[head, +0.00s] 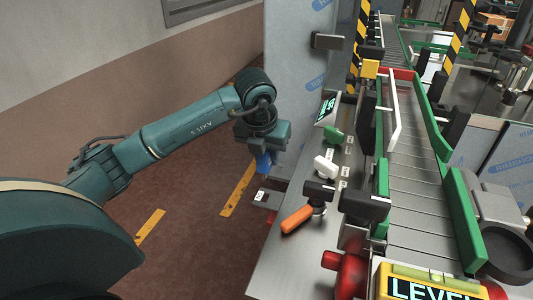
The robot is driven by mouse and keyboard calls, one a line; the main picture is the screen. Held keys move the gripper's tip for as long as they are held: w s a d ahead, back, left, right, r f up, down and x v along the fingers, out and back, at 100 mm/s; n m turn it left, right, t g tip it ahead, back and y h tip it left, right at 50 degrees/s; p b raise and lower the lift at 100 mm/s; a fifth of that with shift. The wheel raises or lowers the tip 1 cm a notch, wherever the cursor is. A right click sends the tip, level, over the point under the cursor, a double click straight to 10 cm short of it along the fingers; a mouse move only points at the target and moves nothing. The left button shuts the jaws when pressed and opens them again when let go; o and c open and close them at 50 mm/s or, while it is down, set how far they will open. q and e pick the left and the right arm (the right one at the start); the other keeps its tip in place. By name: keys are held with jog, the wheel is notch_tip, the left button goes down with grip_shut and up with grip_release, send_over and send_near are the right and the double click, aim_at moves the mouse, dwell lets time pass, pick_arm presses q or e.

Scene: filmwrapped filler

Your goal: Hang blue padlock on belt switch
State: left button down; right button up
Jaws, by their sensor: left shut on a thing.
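My left gripper (262,146) reaches in from the left and points down beside the left edge of the steel counter. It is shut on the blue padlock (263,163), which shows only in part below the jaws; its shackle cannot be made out. On the counter are a green knob (333,134), a white knob (324,166) and an orange-handled rotary switch (298,218), with small labels near them. I cannot tell from the labels which one is the belt switch. The padlock is apart from all of them, to their left. My right gripper is not in view.
A roller conveyor (412,170) with green side rails runs along the right. A small lit display (326,107) stands behind the knobs. A red object (346,275) and a yellow level panel (428,285) are at the bottom.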

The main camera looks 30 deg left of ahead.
aim_at(266, 178)
pick_arm(q)
jog(key=shift+f+b, duration=0.9)
jog(key=shift+b, duration=0.05)
jog(key=shift+f+b, duration=0.8)
jog(key=shift+f, duration=0.25)
jog(key=shift+f+b, duration=0.65)
jog(key=shift+f, duration=0.1)
jog(key=shift+f+b, duration=1)
jog(key=shift+f, duration=0.2)
jog(key=shift+f+b, duration=0.35)
jog(key=shift+f, duration=0.1)
jog(key=shift+f+b, duration=0.3)
jog(key=shift+f, duration=0.1)
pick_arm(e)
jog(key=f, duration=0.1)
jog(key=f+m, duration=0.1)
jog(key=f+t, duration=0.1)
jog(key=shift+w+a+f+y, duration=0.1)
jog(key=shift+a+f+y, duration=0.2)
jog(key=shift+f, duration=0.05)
